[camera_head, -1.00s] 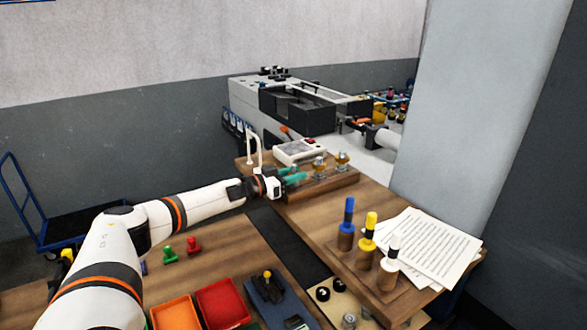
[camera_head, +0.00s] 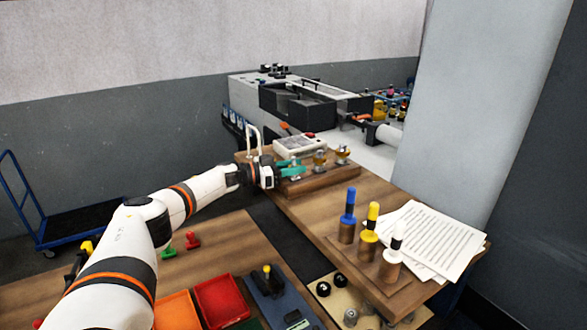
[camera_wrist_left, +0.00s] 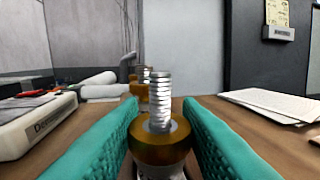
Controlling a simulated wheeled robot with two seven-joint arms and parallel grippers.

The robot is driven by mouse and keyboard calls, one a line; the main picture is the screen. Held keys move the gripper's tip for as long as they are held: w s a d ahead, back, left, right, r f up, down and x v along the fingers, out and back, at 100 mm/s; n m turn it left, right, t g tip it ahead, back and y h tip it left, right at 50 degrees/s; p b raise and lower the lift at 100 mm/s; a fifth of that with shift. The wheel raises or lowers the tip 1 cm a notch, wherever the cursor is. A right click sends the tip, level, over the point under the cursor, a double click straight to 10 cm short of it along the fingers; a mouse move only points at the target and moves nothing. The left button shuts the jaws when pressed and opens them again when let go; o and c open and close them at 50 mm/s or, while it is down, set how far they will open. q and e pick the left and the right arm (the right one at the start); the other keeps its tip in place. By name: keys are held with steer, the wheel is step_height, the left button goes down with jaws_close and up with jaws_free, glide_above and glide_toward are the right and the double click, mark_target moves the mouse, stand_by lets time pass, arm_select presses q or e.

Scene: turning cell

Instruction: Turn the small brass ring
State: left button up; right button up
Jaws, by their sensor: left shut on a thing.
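My left gripper (camera_head: 296,168) has teal fingers and reaches the near-left end of a wooden block (camera_head: 325,180). In the left wrist view its fingers are on both sides of a brass ring (camera_wrist_left: 160,145), shut on it. The ring sits around an upright threaded stud (camera_wrist_left: 158,97), whose silver top stands above the ring. In the head view the fingers mostly hide this ring. Two other brass rings, a middle one (camera_head: 319,159) and a far one (camera_head: 343,151), sit on the same block.
A labelled white device (camera_head: 298,146) stands close behind the block. Blue, yellow and white-handled tools stand in a wooden holder (camera_head: 384,268), beside papers (camera_head: 432,240). Red (camera_head: 220,302) and orange bins lie nearer. A dark gap separates the two tables.

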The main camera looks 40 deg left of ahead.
arm_select(q)
steer(key=o, duration=1)
steer(key=shift+r, duration=0.1)
steer(key=shift+c, duration=0.2)
steer(key=shift+s+a+f+b, duration=0.25)
steer(key=shift+s+b, duration=0.1)
steer(key=shift+s, duration=0.1)
steer(key=b+v, duration=0.5)
steer(key=v, duration=0.6)
steer(key=shift+r, duration=0.3)
steer(key=shift+d, duration=0.1)
steer(key=shift+f, duration=0.1)
